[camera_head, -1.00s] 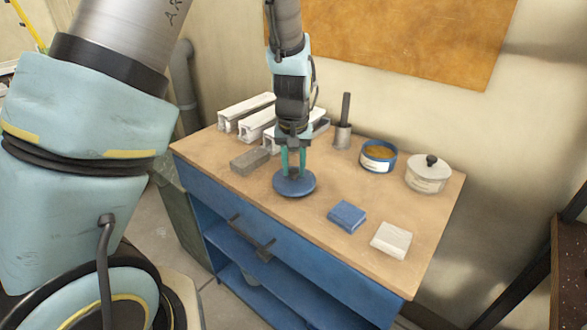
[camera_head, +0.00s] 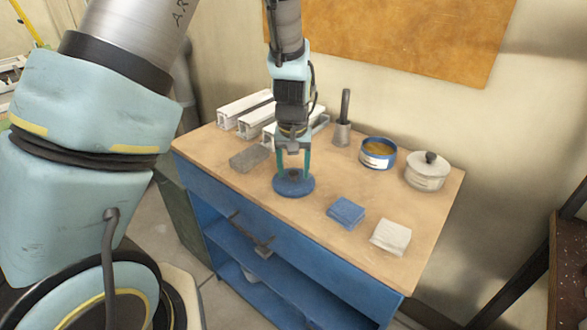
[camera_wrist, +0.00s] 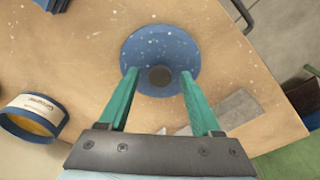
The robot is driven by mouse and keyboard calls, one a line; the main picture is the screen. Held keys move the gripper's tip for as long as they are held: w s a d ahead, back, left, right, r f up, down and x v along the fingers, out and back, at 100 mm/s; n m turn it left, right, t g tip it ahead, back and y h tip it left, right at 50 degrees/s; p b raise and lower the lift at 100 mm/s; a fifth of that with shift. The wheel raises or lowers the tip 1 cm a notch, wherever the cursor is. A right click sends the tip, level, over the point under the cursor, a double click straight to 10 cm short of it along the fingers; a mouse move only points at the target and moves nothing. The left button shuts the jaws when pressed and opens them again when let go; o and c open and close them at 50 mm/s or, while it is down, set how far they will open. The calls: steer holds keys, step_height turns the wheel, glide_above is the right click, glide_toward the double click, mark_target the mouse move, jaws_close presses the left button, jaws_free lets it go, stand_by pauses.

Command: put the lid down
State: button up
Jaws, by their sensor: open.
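The blue round lid (camera_head: 294,187) lies on the wooden bench top near its front edge. In the wrist view the lid (camera_wrist: 160,45) shows a speckled blue disc with a dark knob (camera_wrist: 160,76) at its middle. My gripper (camera_head: 293,170) is just above the lid, pointing down. Its green fingers stand apart on either side of the knob, with clear gaps, and hold nothing; the open gripper also shows in the wrist view (camera_wrist: 159,75). An open blue tin (camera_head: 378,154) with brownish contents stands to the right at the back.
A grey block (camera_head: 249,159) and white profiles (camera_head: 245,108) lie to the left and behind. A dark-handled tool (camera_head: 343,122), a white lidded pot (camera_head: 427,172), a blue cloth (camera_head: 346,213) and a white cloth (camera_head: 391,237) are to the right. Bare bench top (camera_head: 335,178) lies between.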

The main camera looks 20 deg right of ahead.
mark_target(293, 185)
step_height(293, 185, up, 12)
steer(key=s+b, duration=0.1)
steer(key=b, duration=0.1)
steer(key=s+a+f+n, duration=0.1)
steer(key=a+n, duration=0.1)
steer(key=a, duration=1.3)
steer(key=s+a+f+n, duration=0.1)
steer(key=a+n, duration=0.1)
steer(key=a, duration=1.3)
steer(key=shift+s+f, duration=0.25)
steer(key=shift+s, duration=0.15)
